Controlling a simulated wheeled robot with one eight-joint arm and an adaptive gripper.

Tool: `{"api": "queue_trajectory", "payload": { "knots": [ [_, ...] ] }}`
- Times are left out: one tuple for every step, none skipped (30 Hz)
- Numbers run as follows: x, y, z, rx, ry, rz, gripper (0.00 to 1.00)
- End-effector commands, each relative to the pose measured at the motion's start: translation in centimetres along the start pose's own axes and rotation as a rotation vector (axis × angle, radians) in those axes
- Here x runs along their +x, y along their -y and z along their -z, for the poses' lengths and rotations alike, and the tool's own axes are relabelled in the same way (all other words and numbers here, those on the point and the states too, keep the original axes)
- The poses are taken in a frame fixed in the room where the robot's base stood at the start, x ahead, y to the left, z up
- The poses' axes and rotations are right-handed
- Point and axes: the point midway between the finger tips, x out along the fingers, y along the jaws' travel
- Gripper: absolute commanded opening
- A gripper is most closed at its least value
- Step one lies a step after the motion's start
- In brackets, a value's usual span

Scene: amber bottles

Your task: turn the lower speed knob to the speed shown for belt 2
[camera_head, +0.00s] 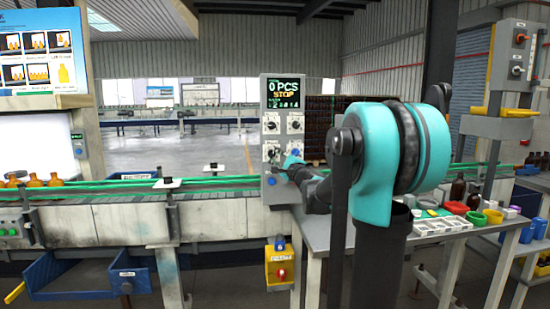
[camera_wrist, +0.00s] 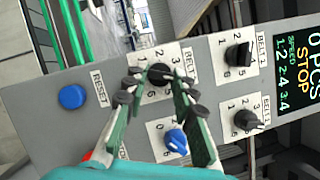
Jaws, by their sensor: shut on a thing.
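The display (camera_wrist: 298,65) reads 0 PCS and STOP, with small speed lines; the belt 2 line seems to read 4. In the head view, my arm hides part of the lower panel.
Two other black knobs (camera_wrist: 237,55) (camera_wrist: 245,119) sit nearer the display. A blue knob (camera_wrist: 176,141) is close beside my gripper's finger, and a blue reset button (camera_wrist: 72,96) lies farther down the panel. A table (camera_head: 335,233) with trays and bottles is at the right.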

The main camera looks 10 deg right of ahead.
Motion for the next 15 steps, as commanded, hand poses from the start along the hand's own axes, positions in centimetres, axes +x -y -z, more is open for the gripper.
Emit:
{"api": "queue_trajectory", "payload": {
  "knots": [
    [-0.06,-0.04,0.06,-0.001,-0.002,0.0,0.0],
    [-0.06,-0.04,0.06,-0.001,-0.002,0.0,0.0],
    [-0.06,-0.04,0.06,-0.001,-0.002,0.0,0.0],
    [-0.06,-0.04,0.06,-0.001,-0.002,0.0,0.0],
    [-0.06,-0.04,0.06,-0.001,-0.002,0.0,0.0],
    [-0.06,-0.05,0.06,-0.001,-0.002,0.0,0.0],
    [-0.07,-0.04,0.06,-0.001,-0.002,0.0,0.0],
    [-0.07,-0.05,0.06,-0.001,-0.002,0.0,0.0],
    [-0.07,-0.04,0.06,-0.001,-0.002,0.0,0.31],
    [-0.07,-0.04,0.06,-0.001,-0.002,0.0,0.34],
    [-0.06,-0.04,0.06,-0.001,-0.002,0.0,0.38],
    [-0.06,-0.03,0.05,-0.001,-0.001,0.0,0.43],
    [-0.05,-0.03,0.05,-0.001,-0.001,0.0,0.47],
    [-0.05,-0.03,0.04,-0.001,-0.001,0.0,0.47],
    [-0.04,-0.03,0.04,-0.001,-0.001,0.0,0.47]
  ]
}}
